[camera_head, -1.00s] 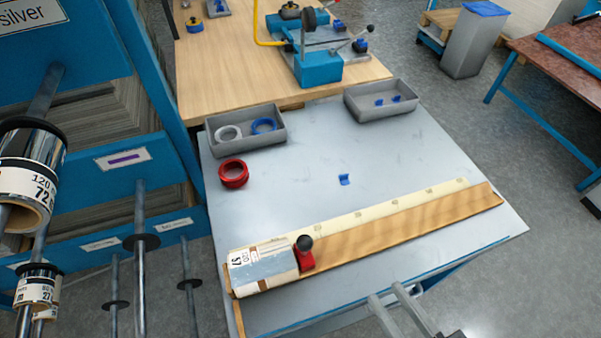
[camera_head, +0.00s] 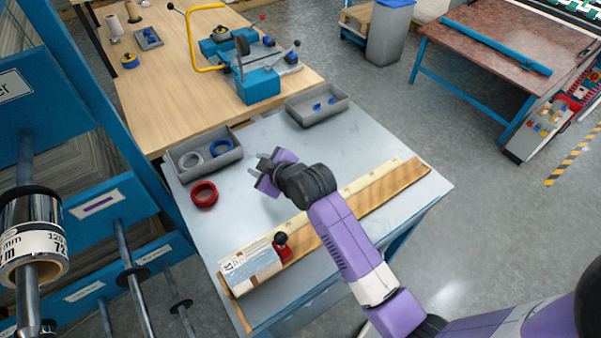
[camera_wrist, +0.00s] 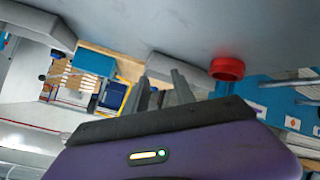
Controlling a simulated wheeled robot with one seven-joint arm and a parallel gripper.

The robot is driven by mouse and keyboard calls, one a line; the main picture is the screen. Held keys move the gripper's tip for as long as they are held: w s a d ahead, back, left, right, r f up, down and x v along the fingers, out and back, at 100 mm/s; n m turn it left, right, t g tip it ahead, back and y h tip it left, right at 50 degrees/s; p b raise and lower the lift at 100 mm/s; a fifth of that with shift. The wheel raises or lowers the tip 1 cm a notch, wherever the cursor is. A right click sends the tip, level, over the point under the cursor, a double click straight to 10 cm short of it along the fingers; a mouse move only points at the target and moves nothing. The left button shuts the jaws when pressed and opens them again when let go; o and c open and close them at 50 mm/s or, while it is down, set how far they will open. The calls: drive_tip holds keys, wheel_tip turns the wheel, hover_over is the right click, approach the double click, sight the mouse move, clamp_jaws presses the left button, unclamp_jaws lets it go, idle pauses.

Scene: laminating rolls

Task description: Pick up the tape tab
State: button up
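My gripper (camera_head: 259,165) is above the grey worktable (camera_head: 350,140), near its middle, with its fingers pointing left toward the trays. Its two grey fingers also show in the wrist view (camera_wrist: 171,82), apart with nothing seen between them. The small blue tape tab that lay on the middle of the table is not visible now; my gripper and wrist cover that area in the head view. Two more small blue pieces (camera_head: 331,101) lie in the right grey tray (camera_head: 296,118).
A grey tray (camera_head: 178,165) holds a white and a blue ring. A red ring (camera_head: 204,194) lies in front of it and shows in the wrist view (camera_wrist: 227,69). A silver-wrapped roll (camera_head: 250,271) and a wooden board (camera_head: 375,194) lie along the front. A shelf rack stands left.

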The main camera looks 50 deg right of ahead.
drive_tip(key=d+f+n+g, duration=0.1)
drive_tip(key=n+g, duration=0.1)
drive_tip(key=d+f+n+g+y+p, duration=0.1)
drive_tip(key=n, duration=0.1)
drive_tip(key=shift+w+d+g, duration=0.15)
drive_tip(key=shift+d+g, duration=0.25)
drive_tip(key=shift+s+d+f+n+g+p, duration=0.1)
drive_tip(key=shift+s+d+n+g+p, duration=0.05)
drive_tip(key=shift+s+d+n+g, duration=0.3)
drive_tip(key=shift+s+d+f+n+g+p, duration=0.15)
drive_tip(key=shift+d+n+g, duration=0.1)
drive_tip(key=shift+n+g, duration=0.3)
drive_tip(key=s+d+n+g, duration=0.1)
drive_tip(key=s, duration=0.1)
drive_tip(key=s+d+r+n+g, duration=0.1)
drive_tip(key=n+g, duration=0.1)
drive_tip(key=s+d+n+g+y+p, duration=0.1)
drive_tip(key=s+d+g, duration=0.1)
drive_tip(key=shift+s+r, duration=0.35)
drive_tip(key=shift+d+f+p, duration=0.15)
drive_tip(key=shift+f+p, duration=0.2)
drive_tip(key=shift+f, duration=1.2)
drive_tip(key=shift+d+f+p, duration=0.15)
drive_tip(key=shift+f+p, duration=0.15)
drive_tip(key=shift+f, duration=1.2)
clamp_jaws()
